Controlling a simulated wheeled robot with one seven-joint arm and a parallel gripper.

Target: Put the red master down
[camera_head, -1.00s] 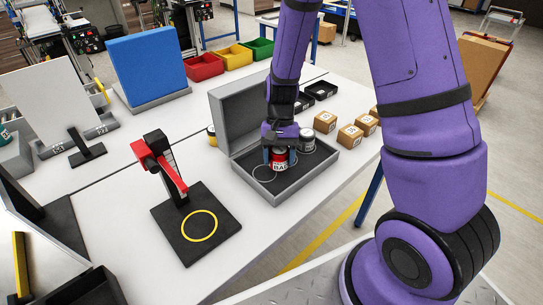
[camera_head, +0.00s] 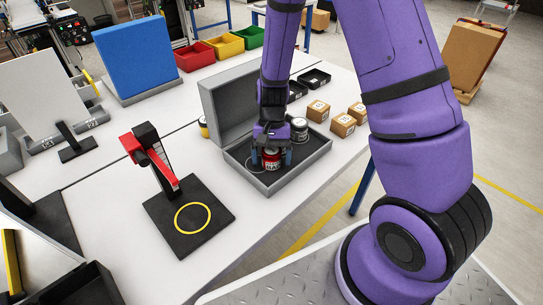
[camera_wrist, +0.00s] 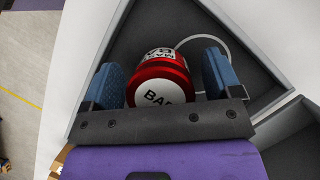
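The red master is a red can with a white label reading "BAD" (camera_head: 271,158). It stands upright in the open grey case, near the left white ring outline (camera_head: 251,165). I cannot tell how well it is centred on that ring. My gripper (camera_head: 271,157) points down over the can, with a blue finger on either side. In the wrist view the can (camera_wrist: 163,80) sits between the fingers (camera_wrist: 165,82), with a visible gap at the right finger. The gripper looks open around it. The grey case (camera_head: 268,190) has its lid raised at the back.
A grey-white can (camera_head: 299,127) stands in the case, close right of my gripper. A black stand with a red arm (camera_head: 152,158) and a yellow ring (camera_head: 193,218) is left of the case. Cardboard boxes (camera_head: 343,125) and black trays (camera_head: 314,79) lie behind right.

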